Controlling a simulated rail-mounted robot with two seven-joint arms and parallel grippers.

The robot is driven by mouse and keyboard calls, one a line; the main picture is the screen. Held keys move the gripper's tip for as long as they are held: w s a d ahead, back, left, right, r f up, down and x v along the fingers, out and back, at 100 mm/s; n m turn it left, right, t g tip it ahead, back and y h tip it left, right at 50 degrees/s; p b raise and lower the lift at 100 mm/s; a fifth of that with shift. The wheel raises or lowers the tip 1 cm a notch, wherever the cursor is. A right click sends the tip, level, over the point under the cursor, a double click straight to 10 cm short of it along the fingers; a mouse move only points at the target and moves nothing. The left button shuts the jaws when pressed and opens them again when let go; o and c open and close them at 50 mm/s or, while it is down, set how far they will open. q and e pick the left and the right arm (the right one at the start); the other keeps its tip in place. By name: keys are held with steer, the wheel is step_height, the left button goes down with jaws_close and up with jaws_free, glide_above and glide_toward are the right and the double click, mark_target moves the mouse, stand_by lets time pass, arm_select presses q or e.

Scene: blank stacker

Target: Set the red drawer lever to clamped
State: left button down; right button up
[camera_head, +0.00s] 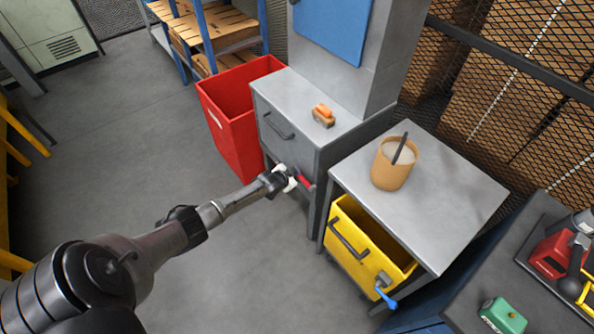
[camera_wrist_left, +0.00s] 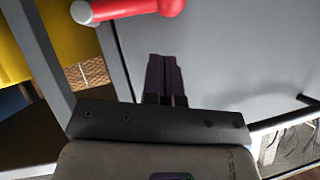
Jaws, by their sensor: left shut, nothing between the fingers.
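The red drawer lever (camera_head: 305,183) is at the lower right of the grey drawer front (camera_head: 286,143). It is partly hidden by my left gripper (camera_head: 289,179) in the head view. In the left wrist view the red lever (camera_wrist_left: 135,8) lies across the top left, with a pale grey end at its left. The closed fingers of my left gripper (camera_wrist_left: 165,75) point at the grey panel below and right of the lever. A visible gap separates them from the lever, and they hold nothing. My right gripper is in neither view.
A yellow drawer (camera_head: 365,248) with a blue lever (camera_head: 385,291) stands open to the right, under a table with a tan pot (camera_head: 393,164). A red bin (camera_head: 237,112) stands left of the grey cabinet. An orange-brown block (camera_head: 323,115) lies on its top.

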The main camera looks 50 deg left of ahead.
arm_select(q)
steer(key=a+p+v, duration=0.1)
steer(key=p+v, duration=0.2)
steer(key=v, duration=0.6)
steer(key=shift+s+a, duration=0.15)
steer(key=shift+a, duration=0.25)
